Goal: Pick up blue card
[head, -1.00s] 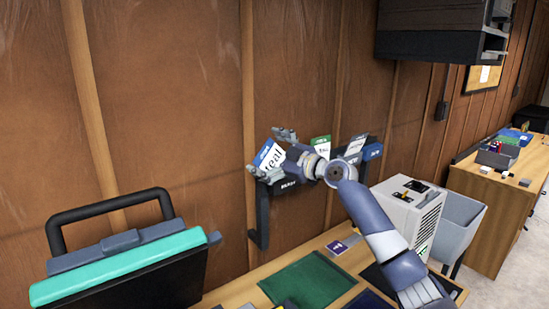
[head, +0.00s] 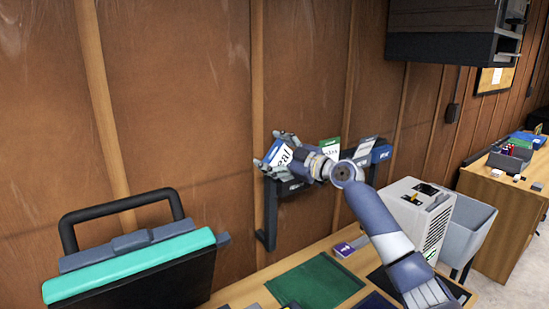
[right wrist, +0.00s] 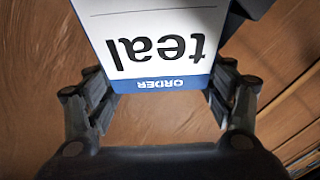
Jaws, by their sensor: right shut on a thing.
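The card with a blue band (head: 284,154) stands tilted at the left end of a dark wall rack (head: 268,236). In the right wrist view the card (right wrist: 150,52) is white, with the word "teal" and a blue strip reading "ORDER". My right gripper (head: 272,150) is shut on it, with one finger at each side edge. The right wrist view shows the two fingers (right wrist: 160,92) beside the blue strip. The card's lower end is hidden by the gripper in the head view, so I cannot tell whether it touches the rack. My left gripper is not in view.
A teal-and-black case (head: 135,265) stands at left.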

